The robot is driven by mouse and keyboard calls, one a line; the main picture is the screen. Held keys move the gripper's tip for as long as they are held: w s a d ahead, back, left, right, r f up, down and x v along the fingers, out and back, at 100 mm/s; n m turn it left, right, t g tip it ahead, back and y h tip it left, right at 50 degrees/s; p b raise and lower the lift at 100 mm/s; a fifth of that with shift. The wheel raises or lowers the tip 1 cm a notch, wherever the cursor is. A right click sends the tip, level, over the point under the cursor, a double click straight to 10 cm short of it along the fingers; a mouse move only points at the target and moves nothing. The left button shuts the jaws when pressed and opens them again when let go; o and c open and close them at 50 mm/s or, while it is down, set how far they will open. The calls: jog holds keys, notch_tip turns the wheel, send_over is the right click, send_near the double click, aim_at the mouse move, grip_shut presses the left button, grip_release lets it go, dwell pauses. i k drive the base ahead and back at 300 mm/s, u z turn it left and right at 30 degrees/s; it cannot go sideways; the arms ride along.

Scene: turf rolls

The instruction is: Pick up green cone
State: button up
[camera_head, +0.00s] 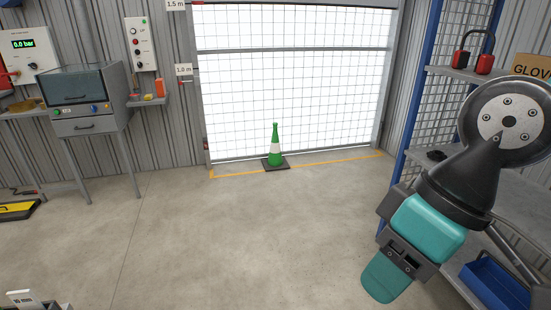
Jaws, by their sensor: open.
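A green cone (275,147) with a white band around its middle stands upright on a dark square base (275,163). It is on the concrete floor, in front of the bright mesh gate and close to the yellow floor line. Nothing touches it and it is in full view. Teal and dark parts of my arm hang at the right of the picture, nearer than the cone and well apart from it. I cannot make out my gripper's fingers in this view.
The grey floor (220,235) between me and the cone is clear. A grey cabinet on legs (88,98) stands at the left. A blue-framed shelf rack (424,85) stands at the right, with a blue bin (495,285) low down. A black-and-yellow item (16,210) lies far left.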

aim_at(274, 161)
jog(key=u, duration=0.15)
jog(key=i, duration=4)
jog(key=z, duration=0.2)
jog(key=i, duration=2.55)
jog(key=z, duration=0.25)
